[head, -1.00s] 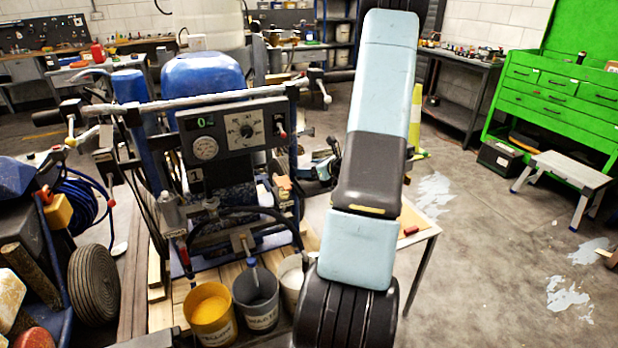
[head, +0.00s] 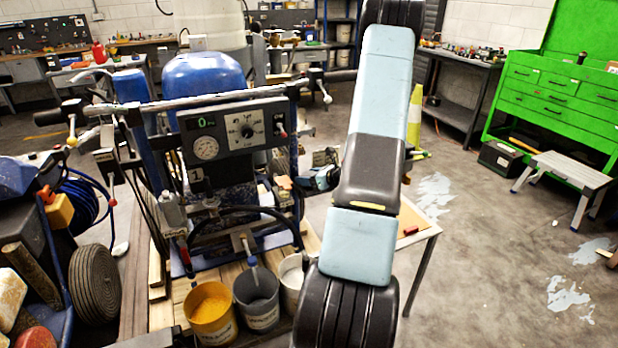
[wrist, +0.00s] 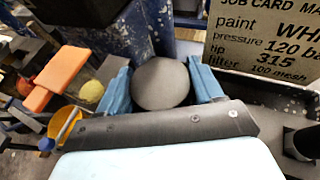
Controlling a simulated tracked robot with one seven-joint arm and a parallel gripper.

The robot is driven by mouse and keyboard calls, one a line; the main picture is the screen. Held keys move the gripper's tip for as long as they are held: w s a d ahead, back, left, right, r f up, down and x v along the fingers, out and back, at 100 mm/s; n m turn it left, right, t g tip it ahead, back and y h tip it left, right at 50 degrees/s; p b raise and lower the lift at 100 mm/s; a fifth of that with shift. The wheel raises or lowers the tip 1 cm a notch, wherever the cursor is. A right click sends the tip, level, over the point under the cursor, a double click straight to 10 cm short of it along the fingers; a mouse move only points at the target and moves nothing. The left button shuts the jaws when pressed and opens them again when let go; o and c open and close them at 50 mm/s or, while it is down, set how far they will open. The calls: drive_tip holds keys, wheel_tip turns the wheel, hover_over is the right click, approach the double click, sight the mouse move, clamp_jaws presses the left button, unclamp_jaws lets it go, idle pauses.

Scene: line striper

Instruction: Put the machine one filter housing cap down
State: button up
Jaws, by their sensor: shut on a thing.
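The filter housing cap (wrist: 161,83) is a round dark grey piece seen end-on in the wrist view. My gripper (wrist: 161,90) has its two blue fingers shut on the cap, one on each side. Whether the cap touches anything beneath it is hidden. In the head view, machine one (head: 235,130) stands left of my arm, with a gauge panel and a "1" label. My arm covers part of the view beside the machine, and I cannot make out the cap there.
A job card (wrist: 265,40) stands close at the right in the wrist view, above a dark tray edge (wrist: 285,92). Orange-handled things (wrist: 60,72) lie left. Buckets (head: 210,312) stand before the machine. A table edge (head: 420,240) is right of my arm.

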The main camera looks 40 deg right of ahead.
drive_tip(key=shift+s+f, duration=0.25)
drive_tip(key=shift+f, duration=0.35)
drive_tip(key=o, duration=0.8)
drive_tip(key=shift+a, duration=0.1)
drive_tip(key=shift+r, duration=0.5)
drive_tip(key=r+v, duration=0.1)
drive_tip(key=v, duration=1.1)
drive_tip(key=a+r+n+g+y, duration=0.2)
drive_tip(key=a+r+n+g, duration=0.1)
drive_tip(key=a+r+n, duration=0.4)
drive_tip(key=a+r+n+g+y, duration=0.1)
drive_tip(key=a+r+n+g, duration=0.2)
drive_tip(key=a, duration=0.7)
drive_tip(key=a+r+n+g+y, duration=0.2)
drive_tip(key=a+r+n, duration=0.4)
drive_tip(key=a+n, duration=0.15)
drive_tip(key=s+a+r+n+h, duration=0.2)
drive_tip(key=s+a+r+n, duration=0.1)
drive_tip(key=s+r+n, duration=0.1)
drive_tip(key=s+a+r+n+h, duration=0.3)
drive_tip(key=s+r+n, duration=0.1)
drive_tip(key=s+n, duration=0.2)
drive_tip(key=s+a+r+n+h, duration=0.2)
drive_tip(key=s+a+r+n, duration=0.1)
drive_tip(key=s+n, duration=0.3)
drive_tip(key=shift+s+a+r+h, duration=0.15)
drive_tip(key=shift+s+r+h, duration=0.2)
drive_tip(key=shift+r, duration=0.2)
